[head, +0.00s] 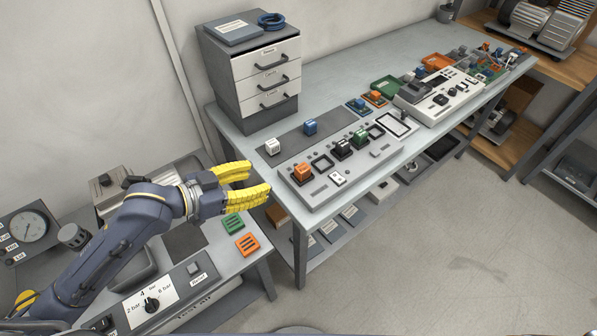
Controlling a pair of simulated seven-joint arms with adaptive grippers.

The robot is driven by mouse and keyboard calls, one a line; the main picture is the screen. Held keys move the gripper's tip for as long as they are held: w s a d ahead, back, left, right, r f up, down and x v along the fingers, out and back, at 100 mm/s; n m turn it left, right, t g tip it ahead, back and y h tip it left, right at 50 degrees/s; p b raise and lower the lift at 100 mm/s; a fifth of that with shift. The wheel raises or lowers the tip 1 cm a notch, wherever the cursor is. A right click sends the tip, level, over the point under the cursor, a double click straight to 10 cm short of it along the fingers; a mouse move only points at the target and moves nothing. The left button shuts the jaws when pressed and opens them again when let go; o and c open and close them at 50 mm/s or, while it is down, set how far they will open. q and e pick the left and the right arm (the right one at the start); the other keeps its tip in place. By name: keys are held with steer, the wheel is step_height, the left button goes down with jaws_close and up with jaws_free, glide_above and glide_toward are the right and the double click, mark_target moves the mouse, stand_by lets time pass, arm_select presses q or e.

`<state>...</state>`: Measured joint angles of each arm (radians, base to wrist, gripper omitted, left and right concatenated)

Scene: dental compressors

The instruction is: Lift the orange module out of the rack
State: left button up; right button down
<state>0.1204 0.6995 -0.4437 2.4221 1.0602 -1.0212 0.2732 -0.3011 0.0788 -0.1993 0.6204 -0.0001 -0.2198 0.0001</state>
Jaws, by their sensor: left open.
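The orange module (302,172) sits at the left end of the grey rack (325,188) on the long bench. My left gripper (258,182), with yellow fingers, is open and empty. In the picture it is left of the rack, with its fingers pointing right toward the orange module and a gap between them. Black modules (343,147) and a green module (360,137) sit farther along the rack, near square empty-looking frames. My right gripper is not in view.
A drawer cabinet (265,72) stands behind the rack. A white block (272,146) and a blue block (310,127) lie on a dark strip behind it. Green (233,224) and orange (247,244) pieces lie on the lower left bench. A second pale unit (440,98) stands farther right.

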mark_target(301, 168)
arm_select(q)
steer(key=shift+x, duration=7.7)
jaws_close()
